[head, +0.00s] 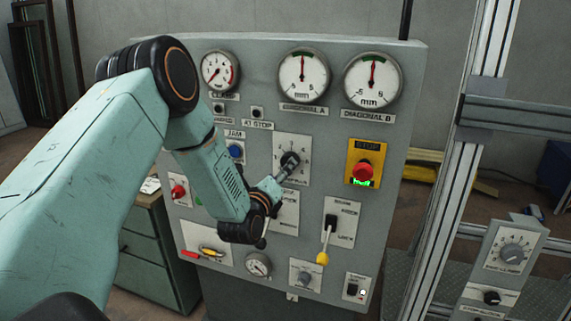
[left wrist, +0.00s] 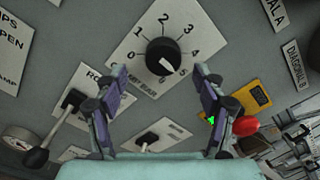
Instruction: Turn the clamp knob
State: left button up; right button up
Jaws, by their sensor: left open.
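A black round knob with a white pointer mark (left wrist: 163,56) sits on a pale plate numbered 0 to 5 in the left wrist view; its label is too blurred to read surely. The same knob (head: 290,160) shows in the head view at the middle of the grey panel, above my left gripper. My left gripper (left wrist: 160,76) is open and faces the knob, with one finger to each side of it and nothing between them. In the head view my left gripper (head: 276,184) partly covers the plate's lower edge. My right gripper is not in view.
The grey panel (head: 400,160) also carries several gauges, a red stop button (head: 363,170) on yellow, a yellow-tipped lever (head: 323,257) and a lower grey knob (head: 304,278). A separate dial (head: 513,252) stands at right, beyond a metal frame post (head: 455,170).

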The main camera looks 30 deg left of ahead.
pick_arm(q)
jog(key=x, duration=0.4)
jog(key=shift+w+d, duration=0.25)
jog(key=shift+w, duration=0.2)
jog(key=shift+w+d, duration=0.15)
jog(key=shift+d, duration=0.05)
jog(key=shift+c, duration=1.4)
jog(key=shift+a+f, duration=0.1)
jog(key=shift+a, duration=0.2)
jog(key=c, duration=0.5)
jog(key=shift+d, duration=0.15)
jog(key=c, duration=0.4)
jog(key=shift+o, duration=0.2)
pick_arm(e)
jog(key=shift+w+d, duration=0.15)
